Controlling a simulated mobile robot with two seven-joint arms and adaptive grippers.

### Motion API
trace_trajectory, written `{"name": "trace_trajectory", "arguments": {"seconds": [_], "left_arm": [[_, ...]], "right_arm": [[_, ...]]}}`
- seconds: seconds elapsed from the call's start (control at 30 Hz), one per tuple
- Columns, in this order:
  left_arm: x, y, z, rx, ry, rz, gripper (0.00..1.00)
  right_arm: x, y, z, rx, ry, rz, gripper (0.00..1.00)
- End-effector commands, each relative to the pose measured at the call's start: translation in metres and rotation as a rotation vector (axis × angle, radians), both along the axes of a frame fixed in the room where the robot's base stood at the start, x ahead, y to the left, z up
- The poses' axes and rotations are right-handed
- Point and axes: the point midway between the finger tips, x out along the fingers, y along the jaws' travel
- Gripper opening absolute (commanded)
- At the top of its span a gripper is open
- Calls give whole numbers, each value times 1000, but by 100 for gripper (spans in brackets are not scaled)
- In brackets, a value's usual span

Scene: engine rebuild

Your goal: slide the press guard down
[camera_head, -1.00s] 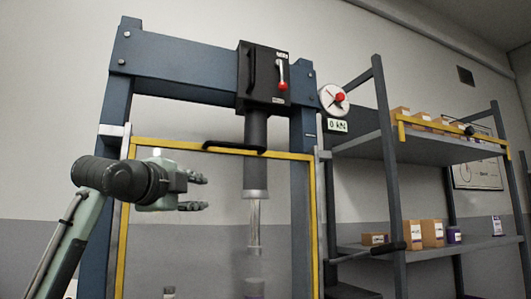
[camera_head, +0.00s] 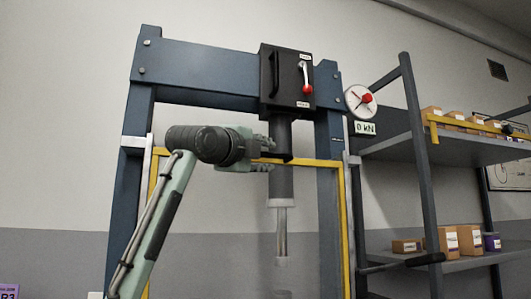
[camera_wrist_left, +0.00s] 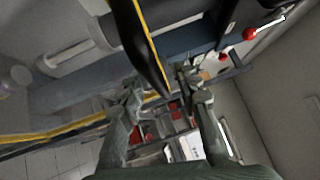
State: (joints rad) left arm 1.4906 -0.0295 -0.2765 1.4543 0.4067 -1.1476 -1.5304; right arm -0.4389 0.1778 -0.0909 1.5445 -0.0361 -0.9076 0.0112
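The press guard is a clear panel in a yellow frame (camera_head: 344,220) on the front of the blue press (camera_head: 205,72). Its black handle (camera_head: 284,157) is on the top bar, in front of the ram (camera_head: 281,182). My left gripper (camera_head: 270,154) is at the handle, with one finger above its level and one below, hiding part of it. In the left wrist view the black handle (camera_wrist_left: 145,50) reaches in between the two spread fingers (camera_wrist_left: 163,98). The fingers look open around it; contact is not clear. My right gripper is not in view.
A black box with a red-knobbed lever (camera_head: 307,88) is on the press's top beam, just above my gripper. A round gauge (camera_head: 360,100) is to its right. A shelf rack (camera_head: 430,150) with boxes stands at the right. A dark bar (camera_head: 400,263) sticks out low right.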

Motion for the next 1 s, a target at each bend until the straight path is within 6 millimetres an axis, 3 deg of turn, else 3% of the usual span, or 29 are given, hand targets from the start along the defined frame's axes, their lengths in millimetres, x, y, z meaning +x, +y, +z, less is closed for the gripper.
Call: {"name": "trace_trajectory", "arguments": {"seconds": [0.27,0.53,1.0], "left_arm": [[1,-1,0,0,0,0,31],[1,0,0,0,0,0,0],[1,0,-2,0,1,0,0]], "right_arm": [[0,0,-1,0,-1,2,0],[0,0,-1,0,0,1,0],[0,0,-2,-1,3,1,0]]}}
